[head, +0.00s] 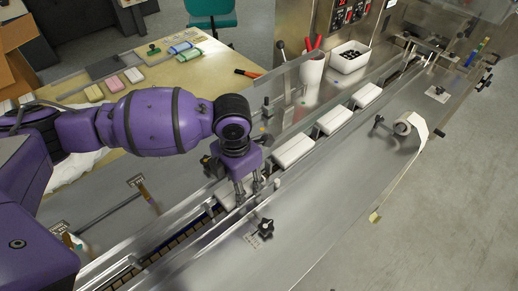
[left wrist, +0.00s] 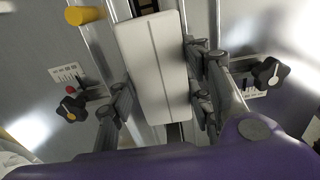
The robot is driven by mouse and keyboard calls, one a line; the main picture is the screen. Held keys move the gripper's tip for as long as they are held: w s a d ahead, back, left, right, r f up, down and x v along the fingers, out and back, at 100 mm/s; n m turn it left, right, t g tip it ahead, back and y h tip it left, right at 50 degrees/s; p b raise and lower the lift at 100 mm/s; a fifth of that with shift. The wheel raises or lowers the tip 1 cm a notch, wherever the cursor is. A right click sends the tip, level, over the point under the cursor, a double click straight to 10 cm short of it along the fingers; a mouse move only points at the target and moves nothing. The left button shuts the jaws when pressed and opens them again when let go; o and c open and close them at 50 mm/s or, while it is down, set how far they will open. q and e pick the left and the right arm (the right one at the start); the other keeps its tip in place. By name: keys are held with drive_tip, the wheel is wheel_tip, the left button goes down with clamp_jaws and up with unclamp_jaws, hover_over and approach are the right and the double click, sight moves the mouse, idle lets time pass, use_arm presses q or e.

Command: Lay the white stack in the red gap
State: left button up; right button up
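My left gripper (head: 248,190) reaches down over the conveyor channel from the left. In the left wrist view its fingers (left wrist: 160,95) lie close against both long sides of a white stack (left wrist: 152,65), and it appears shut on it. This stack also shows partly behind the fingers in the head view (head: 226,193). It is over the channel; I cannot tell whether it touches the channel floor. Three more white stacks, the nearest (head: 293,150), lie in a row farther up the channel. I cannot make out a red gap in either view. My right gripper is not in view.
Metal rails (head: 180,215) flank the channel. A black knob (head: 265,227) stands on the near plate. A white cup with red-handled tools (head: 312,70) and a white bin (head: 349,57) stand behind. The steel plate (head: 330,200) at right is mostly clear.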

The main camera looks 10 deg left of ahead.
use_arm(q)
drive_tip(key=o, duration=0.5)
drive_tip(key=shift+f, duration=0.15)
wheel_tip(320, 180, up, 12)
drive_tip(key=shift+r, duration=0.1)
idle(0.5)
